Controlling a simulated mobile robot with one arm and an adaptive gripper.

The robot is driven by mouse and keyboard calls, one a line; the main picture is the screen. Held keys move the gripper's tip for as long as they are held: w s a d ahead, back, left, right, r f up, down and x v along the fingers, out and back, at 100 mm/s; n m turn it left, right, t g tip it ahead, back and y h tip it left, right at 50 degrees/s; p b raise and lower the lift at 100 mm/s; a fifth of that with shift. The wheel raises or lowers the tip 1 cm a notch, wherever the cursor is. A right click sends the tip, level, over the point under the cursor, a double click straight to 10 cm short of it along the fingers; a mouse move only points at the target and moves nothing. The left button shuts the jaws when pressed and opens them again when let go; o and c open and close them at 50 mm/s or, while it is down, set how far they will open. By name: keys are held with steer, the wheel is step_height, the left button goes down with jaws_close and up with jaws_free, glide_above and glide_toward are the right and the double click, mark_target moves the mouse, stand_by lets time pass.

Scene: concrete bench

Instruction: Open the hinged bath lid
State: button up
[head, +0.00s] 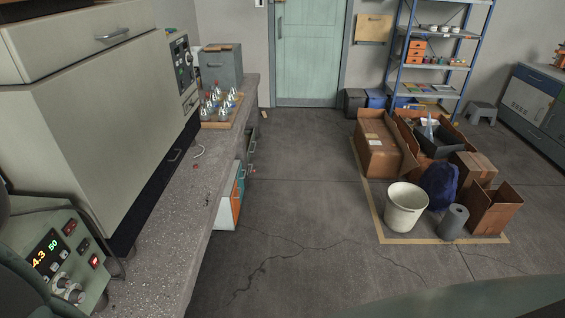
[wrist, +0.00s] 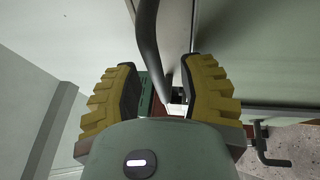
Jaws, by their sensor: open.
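A large cream cabinet (head: 100,120) fills the left of the head view, on the bench. A dark curved bar (wrist: 149,35) runs down from the top edge into the space between the fingers. I cannot tell whether it touches either finger, or whether it is the lid handle. My gripper is not visible in the head view.
A control box (head: 60,262) with a lit display stands at the lower left. The speckled bench (head: 165,250) holds a wooden tray (head: 222,124) of flasks and a grey box (head: 221,68). Cartons (head: 378,150) and a white bucket (head: 405,207) stand on the right; the middle floor is clear.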

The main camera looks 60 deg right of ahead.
jaws_close()
stand_by(0.5)
